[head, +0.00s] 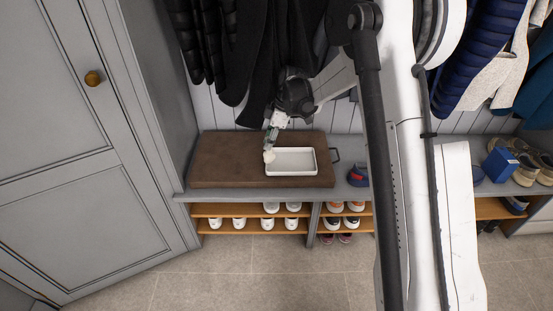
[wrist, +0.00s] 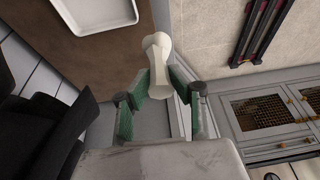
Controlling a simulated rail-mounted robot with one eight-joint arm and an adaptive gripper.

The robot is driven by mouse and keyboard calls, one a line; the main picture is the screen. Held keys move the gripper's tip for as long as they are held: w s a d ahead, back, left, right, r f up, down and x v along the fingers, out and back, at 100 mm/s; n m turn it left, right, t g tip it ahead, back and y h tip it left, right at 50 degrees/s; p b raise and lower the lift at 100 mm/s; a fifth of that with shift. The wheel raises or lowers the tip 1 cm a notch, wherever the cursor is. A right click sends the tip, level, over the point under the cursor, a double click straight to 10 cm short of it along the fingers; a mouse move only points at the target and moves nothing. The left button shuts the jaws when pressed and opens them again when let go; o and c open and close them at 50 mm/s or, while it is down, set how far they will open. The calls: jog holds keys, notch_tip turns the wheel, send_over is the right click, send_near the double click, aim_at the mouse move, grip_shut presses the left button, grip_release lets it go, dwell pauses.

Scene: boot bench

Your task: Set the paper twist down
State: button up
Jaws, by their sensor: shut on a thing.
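The paper twist (head: 269,156) is small and off-white. In the head view it shows at the left end of the white tray (head: 291,174), overlapping the tray's left rim. My gripper (head: 271,144) comes down from above and is shut on it. In the wrist view the green fingers of my gripper (wrist: 161,84) pinch the narrow part of the paper twist (wrist: 156,48), with its rounded end beyond the fingertips. Whether the twist touches anything below is not clear. The tray's corner (wrist: 95,27) is at the upper left of the wrist view.
The tray rests on a brown cushion (head: 223,166) on the grey bench, with bare cushion left of it. Dark coats (head: 285,50) hang behind. Shoes (head: 281,207) fill the shelves below. A blue box (head: 501,164) and more shoes are at the right. A grey cabinet (head: 75,120) stands left.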

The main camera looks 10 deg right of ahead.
jog(key=shift+a, duration=0.25)
jog(key=shift+w+d+f, duration=0.1)
jog(key=shift+w+f, duration=0.15)
jog(key=shift+w, duration=0.1)
jog(key=shift+w+d+f+b, duration=0.75)
jog(key=shift+w+d+f, duration=0.3)
jog(key=shift+w+f, duration=0.6)
jog(key=shift+w+d+f+b, duration=0.9)
jog(key=shift+w+f, duration=0.4)
jog(key=shift+f, duration=0.5)
jog(key=shift+w+d+f+b, duration=0.65)
jog(key=shift+w+d+f, duration=0.5)
jog(key=shift+w+f, duration=0.5)
jog(key=shift+s+f, duration=0.15)
jog(key=shift+f, duration=0.2)
jog(key=o, duration=0.8)
jog(key=shift+r, duration=0.1)
